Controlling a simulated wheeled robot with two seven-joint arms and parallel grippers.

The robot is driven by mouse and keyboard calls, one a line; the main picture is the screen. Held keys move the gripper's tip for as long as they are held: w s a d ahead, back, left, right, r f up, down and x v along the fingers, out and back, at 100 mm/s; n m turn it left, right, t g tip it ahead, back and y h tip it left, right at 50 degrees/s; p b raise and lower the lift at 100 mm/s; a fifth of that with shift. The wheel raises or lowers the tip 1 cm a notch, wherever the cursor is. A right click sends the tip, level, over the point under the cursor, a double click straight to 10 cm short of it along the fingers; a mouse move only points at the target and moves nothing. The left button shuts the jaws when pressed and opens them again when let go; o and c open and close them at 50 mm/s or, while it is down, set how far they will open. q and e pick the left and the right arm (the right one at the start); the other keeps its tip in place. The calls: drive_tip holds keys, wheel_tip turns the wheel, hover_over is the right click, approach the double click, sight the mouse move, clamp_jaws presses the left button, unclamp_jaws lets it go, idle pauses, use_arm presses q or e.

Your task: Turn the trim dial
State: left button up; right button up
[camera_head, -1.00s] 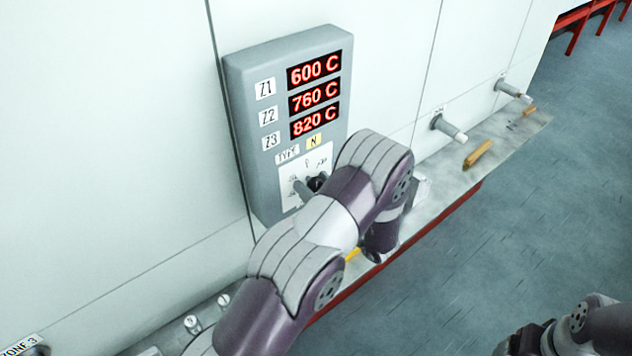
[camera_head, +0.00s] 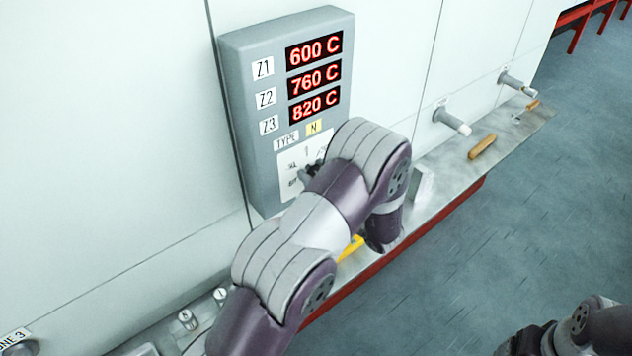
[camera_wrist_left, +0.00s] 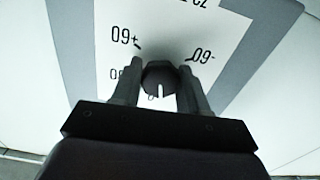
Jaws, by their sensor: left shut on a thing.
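The trim dial (camera_wrist_left: 160,78) is a dark round knob with a pale pointer line, on a white scale plate (camera_wrist_left: 112,20) marked with numbers such as 60. My left gripper (camera_wrist_left: 160,88) has one finger on each side of the dial and is shut on it. In the head view the grey control box (camera_head: 240,120) carries the dial low on its front. There, my left arm hides most of the scale plate, and only a bit of the dark gripper (camera_head: 312,172) shows beside it. The fingers of my right gripper are not visible; only part of my right arm shows at bottom right.
The box's red displays (camera_head: 315,78) read 600 C, 760 C and 820 C. A metal ledge (camera_head: 440,195) runs along the wall, with a yellow-brown bar (camera_head: 482,147) on it. Pegs (camera_head: 452,121) stick out of the wall.

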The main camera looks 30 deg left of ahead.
use_arm(q)
drive_tip(key=n+b, duration=0.2)
drive_tip(key=b, duration=0.1)
drive_tip(key=n+b, duration=0.2)
drive_tip(key=b, duration=0.1)
drive_tip(key=n+b, duration=0.3)
drive_tip(key=b, duration=0.1)
drive_tip(key=shift+f, duration=0.25)
drive_tip(key=shift+r+n+b, duration=0.2)
drive_tip(key=shift+n+b, duration=0.5)
drive_tip(key=shift+b, duration=0.1)
drive_tip(key=o, duration=1.1)
drive_tip(key=shift+c, duration=0.2)
drive_tip(key=shift+s, duration=0.1)
drive_tip(key=shift+d, duration=0.15)
